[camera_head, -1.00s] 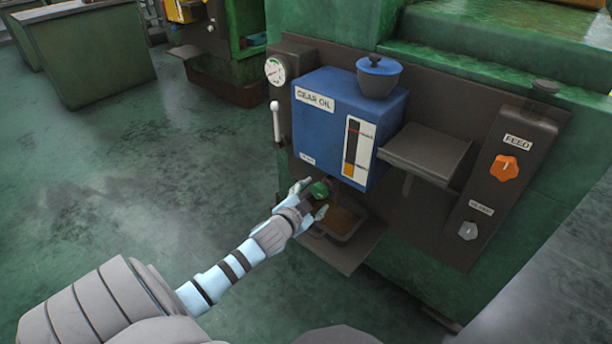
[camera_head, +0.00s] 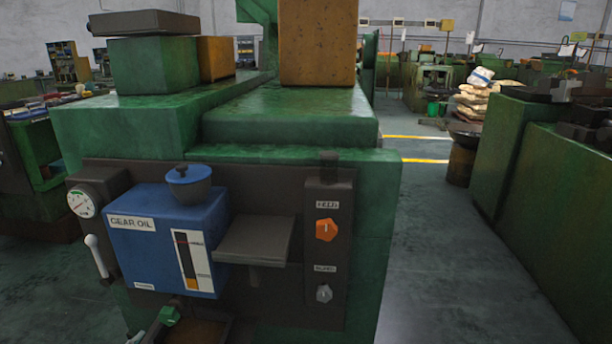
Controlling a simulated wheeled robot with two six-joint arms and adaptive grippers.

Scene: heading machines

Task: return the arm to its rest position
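The blue gear oil box (camera_head: 165,245) is mounted on the dark panel of the green machine, at lower left. A blue-lidded pot (camera_head: 189,183) sits on top of it, and a level gauge (camera_head: 193,260) is on its front. The green valve knob (camera_head: 168,316) shows below the box at the bottom edge. Only a small pale tip, apparently of my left gripper (camera_head: 136,338), shows at the bottom edge just left of the knob. The rest of that arm is out of frame, so its opening and any contact are hidden. My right gripper is not in view.
A small grey shelf (camera_head: 256,239) juts out right of the box. An orange feed knob (camera_head: 326,230) and a grey knob (camera_head: 324,293) are further right. A dial (camera_head: 83,204) and white lever (camera_head: 97,256) are at left. Open floor (camera_head: 440,270) lies right of the machine.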

